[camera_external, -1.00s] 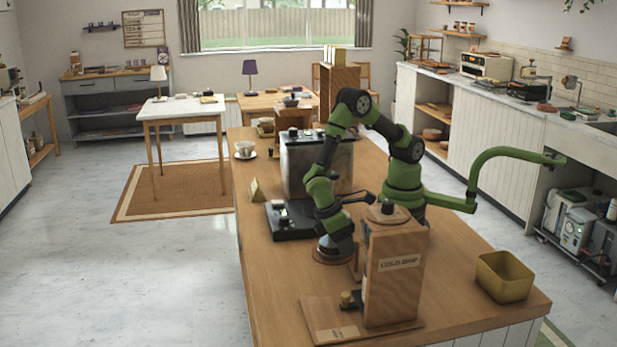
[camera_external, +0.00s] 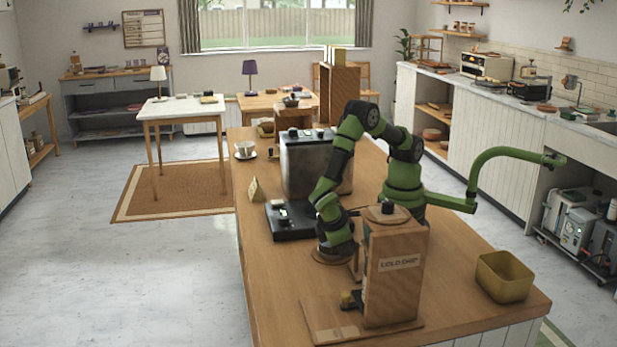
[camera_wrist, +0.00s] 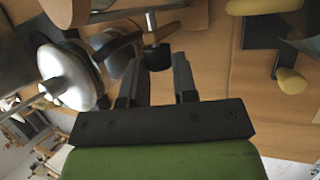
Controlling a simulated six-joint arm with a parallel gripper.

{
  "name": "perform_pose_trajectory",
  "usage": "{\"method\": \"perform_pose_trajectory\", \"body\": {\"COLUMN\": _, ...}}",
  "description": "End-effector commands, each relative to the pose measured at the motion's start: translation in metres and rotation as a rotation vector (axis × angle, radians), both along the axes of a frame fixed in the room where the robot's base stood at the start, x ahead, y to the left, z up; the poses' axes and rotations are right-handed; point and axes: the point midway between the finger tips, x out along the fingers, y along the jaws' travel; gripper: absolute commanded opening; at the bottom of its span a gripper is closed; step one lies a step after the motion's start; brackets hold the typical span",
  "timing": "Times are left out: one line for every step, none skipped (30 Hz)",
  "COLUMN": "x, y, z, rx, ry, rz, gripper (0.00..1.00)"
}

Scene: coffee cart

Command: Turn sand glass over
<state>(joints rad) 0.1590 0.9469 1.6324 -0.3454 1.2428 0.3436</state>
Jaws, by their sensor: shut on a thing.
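In the wrist view, my gripper (camera_wrist: 157,76) has its two fingers apart, around a small dark block-like thing (camera_wrist: 157,57) at their tips. The fingers look shut on it, but I cannot tell whether it is the sand glass. I cannot clearly make out a sand glass in either view. In the external view, my wrist hangs low over the counter, just left of the wooden cold drip stand (camera_external: 393,264). The fingertips are hidden there, and so is what they hold.
A silver rounded vessel (camera_wrist: 68,76) is close left of my fingers in the wrist view. The wooden counter (camera_external: 455,285) also carries a black scale-like device (camera_external: 288,222), a large dark machine (camera_external: 303,165) and a yellow bin (camera_external: 504,277). Counter is clear between stand and bin.

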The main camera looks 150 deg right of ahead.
Motion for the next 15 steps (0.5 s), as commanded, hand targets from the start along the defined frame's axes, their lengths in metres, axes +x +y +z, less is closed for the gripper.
{"method": "perform_pose_trajectory", "body": {"x": 0.0004, "y": 0.0009, "z": 0.0000, "rx": -0.012, "ry": 0.010, "rz": -0.001, "gripper": 0.03}}
{"method": "perform_pose_trajectory", "body": {"x": 0.0004, "y": 0.0010, "z": 0.0001, "rx": -0.016, "ry": 0.014, "rz": -0.002, "gripper": 0.03}}
{"method": "perform_pose_trajectory", "body": {"x": 0.0003, "y": 0.0008, "z": 0.0002, "rx": -0.019, "ry": 0.017, "rz": -0.002, "gripper": 0.03}}
{"method": "perform_pose_trajectory", "body": {"x": 0.0004, "y": 0.0008, "z": 0.0003, "rx": -0.020, "ry": 0.018, "rz": -0.002, "gripper": 0.03}}
{"method": "perform_pose_trajectory", "body": {"x": 0.0003, "y": 0.0007, "z": 0.0004, "rx": -0.020, "ry": 0.018, "rz": -0.002, "gripper": 0.03}}
{"method": "perform_pose_trajectory", "body": {"x": 0.0002, "y": 0.0007, "z": 0.0004, "rx": -0.020, "ry": 0.017, "rz": -0.003, "gripper": 0.03}}
{"method": "perform_pose_trajectory", "body": {"x": 0.0002, "y": 0.0007, "z": 0.0004, "rx": -0.019, "ry": 0.017, "rz": -0.002, "gripper": 0.03}}
{"method": "perform_pose_trajectory", "body": {"x": 0.0002, "y": 0.0007, "z": 0.0004, "rx": -0.019, "ry": 0.018, "rz": -0.002, "gripper": 0.03}}
{"method": "perform_pose_trajectory", "body": {"x": 0.0002, "y": 0.0007, "z": 0.0004, "rx": -0.018, "ry": 0.017, "rz": -0.003, "gripper": 0.03}}
{"method": "perform_pose_trajectory", "body": {"x": 0.0002, "y": 0.0007, "z": 0.0004, "rx": -0.018, "ry": 0.017, "rz": -0.003, "gripper": 0.03}}
{"method": "perform_pose_trajectory", "body": {"x": 0.0002, "y": 0.0007, "z": 0.0004, "rx": -0.018, "ry": 0.017, "rz": -0.003, "gripper": 0.31}}
{"method": "perform_pose_trajectory", "body": {"x": 0.0002, "y": 0.0007, "z": 0.0004, "rx": -0.018, "ry": 0.017, "rz": -0.003, "gripper": 0.40}}
{"method": "perform_pose_trajectory", "body": {"x": 0.0002, "y": 0.0007, "z": 0.0004, "rx": -0.018, "ry": 0.017, "rz": -0.003, "gripper": 0.47}}
{"method": "perform_pose_trajectory", "body": {"x": 0.0002, "y": 0.0007, "z": 0.0004, "rx": -0.018, "ry": 0.016, "rz": -0.003, "gripper": 0.52}}
{"method": "perform_pose_trajectory", "body": {"x": 0.0002, "y": 0.0006, "z": 0.0003, "rx": -0.017, "ry": 0.016, "rz": -0.002, "gripper": 0.52}}
